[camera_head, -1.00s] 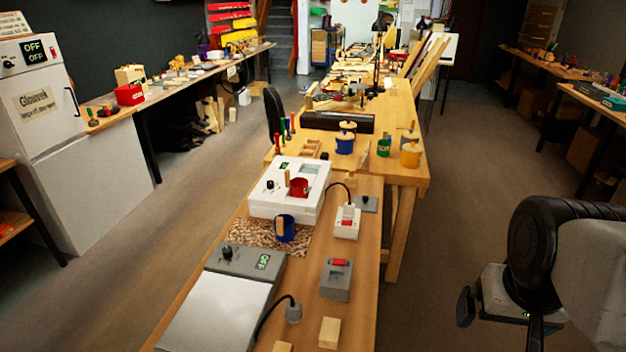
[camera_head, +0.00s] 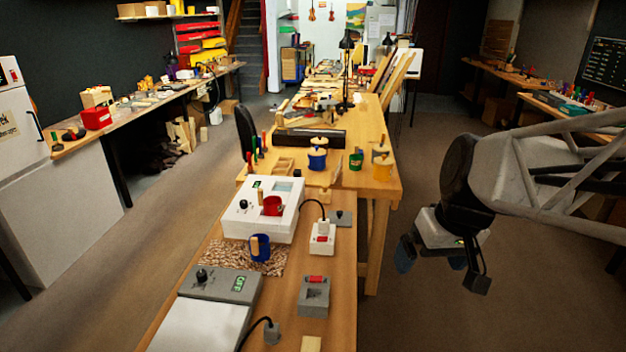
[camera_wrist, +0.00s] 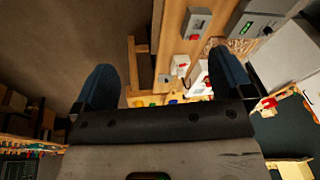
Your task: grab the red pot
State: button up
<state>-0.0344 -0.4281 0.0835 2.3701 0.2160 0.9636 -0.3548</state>
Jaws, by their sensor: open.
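A small red pot (camera_head: 272,205) stands on top of the white box-shaped device (camera_head: 258,222) on the near bench. A blue pot (camera_head: 260,247) with a wooden handle stands just in front of it on a speckled mat. My gripper (camera_head: 438,272) is open and empty, to the right of the bench over the floor, well apart from the red pot. In the wrist view my gripper (camera_wrist: 165,85) shows its two dark fingers spread wide with nothing between them. I cannot clearly make out the red pot in the wrist view.
A grey device (camera_head: 220,284) and a grey switch box (camera_head: 314,296) sit nearer on the bench. A white switch box (camera_head: 322,238) with a cable stands right of the white device. Blue, green and yellow pots stand farther back. The floor right of the bench is clear.

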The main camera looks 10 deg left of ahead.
jog(key=w+a+f+n+g+y, duration=0.1)
jog(key=w+a+n+y, duration=0.15)
jog(key=w+a, duration=0.45)
jog(key=w+a+f+n+y, duration=0.1)
jog(key=w+a+n, duration=0.2)
jog(key=w, duration=0.8)
jog(key=w+a+f+n+g+y, duration=0.1)
jog(key=w+a+n+y, duration=0.1)
jog(key=w+a, duration=0.6)
jog(key=w+a+f+n+y, duration=0.1)
jog(key=w+a+f+n, duration=0.1)
jog(key=w+a+f, duration=0.3)
jog(key=w+a+f+n+y, duration=0.2)
jog(key=w+a+f, duration=0.3)
jog(key=w, duration=0.6)
jog(key=w+a+f+n+y, duration=0.1)
jog(key=w+a+f+n, duration=0.2)
jog(key=w+a+f, duration=0.2)
jog(key=shift+w+a+f+y, duration=0.1)
jog(key=shift+w+f, duration=0.25)
jog(key=shift+w, duration=0.25)
jog(key=shift+w+d+f+y, duration=0.1)
jog(key=shift+w+f, duration=0.25)
jog(key=shift+w, duration=0.3)
jog(key=shift+w+a+f+y, duration=0.1)
jog(key=shift+w+f, duration=0.25)
jog(key=shift+w, duration=0.25)
jog(key=shift+w+a+f, duration=0.3)
jog(key=shift+w, duration=0.05)
jog(key=shift+a+f, duration=0.1)
